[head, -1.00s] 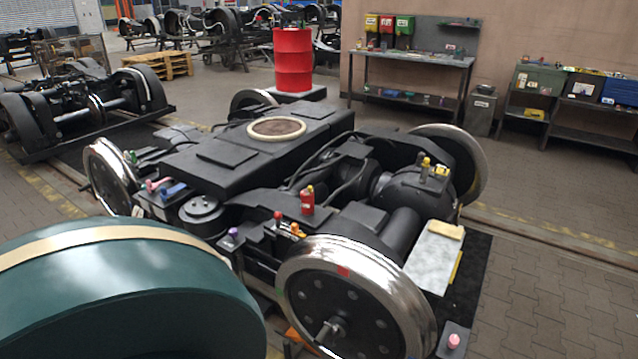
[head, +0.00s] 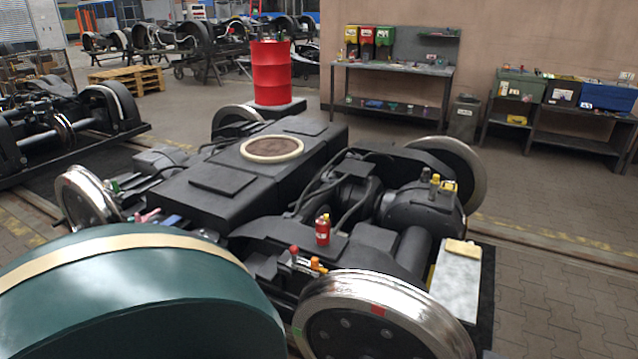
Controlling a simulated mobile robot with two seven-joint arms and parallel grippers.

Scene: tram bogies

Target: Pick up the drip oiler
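A small red bottle with a yellow and red top (head: 323,230) stands upright on the black bogie frame, behind the near shiny wheel. It may be the drip oiler, but I cannot tell for sure. Small yellow-topped fittings (head: 435,182) stand on the rounded black housing to its right. A red-topped piece (head: 294,253) and an orange-topped piece (head: 316,264) sit just in front of the bottle. Neither of my grippers is in view.
The near wheel (head: 384,290) and a light plate (head: 457,284) with a yellowish block bound the bogie's front right. A large dark green rounded shape hides the lower left. A red drum (head: 271,72) and a workbench (head: 393,67) stand behind. Paved floor is clear at right.

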